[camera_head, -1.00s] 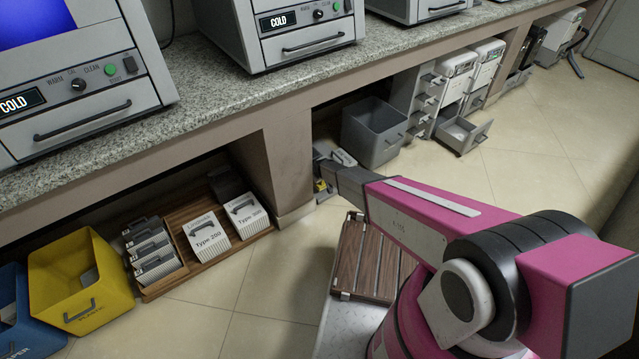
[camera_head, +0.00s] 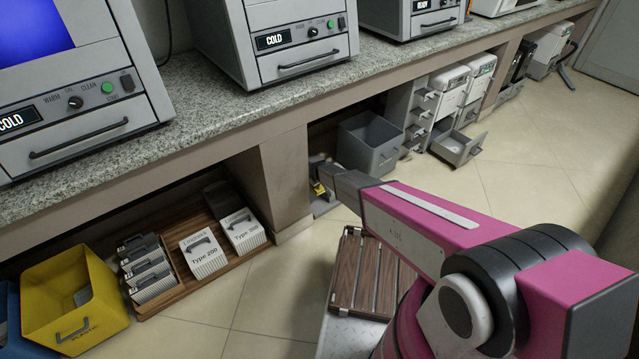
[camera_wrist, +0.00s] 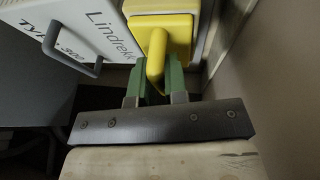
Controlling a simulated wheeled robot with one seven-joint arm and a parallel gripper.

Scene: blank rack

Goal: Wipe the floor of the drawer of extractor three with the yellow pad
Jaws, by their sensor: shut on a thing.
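The yellow pad (camera_wrist: 158,36) with its looped yellow handle fills the top middle of the wrist view. My gripper (camera_wrist: 156,84) has its green fingers shut on the pad's handle. In the head view the gripper end is small and partly hidden by my pink arm, low beside the counter's pillar, with a bit of yellow pad (camera_head: 318,188) showing. An open, light grey drawer (camera_head: 472,151) juts from a white floor unit under the counter, well to the right of the gripper. I cannot read which extractor this is.
In the wrist view a white Lindrekk Type 300 box (camera_wrist: 75,35) is close left of the pad; a wall (camera_wrist: 265,65) is close right. A grey bin (camera_head: 372,148) stands between gripper and drawer. The floor (camera_head: 540,185) before the drawer is clear.

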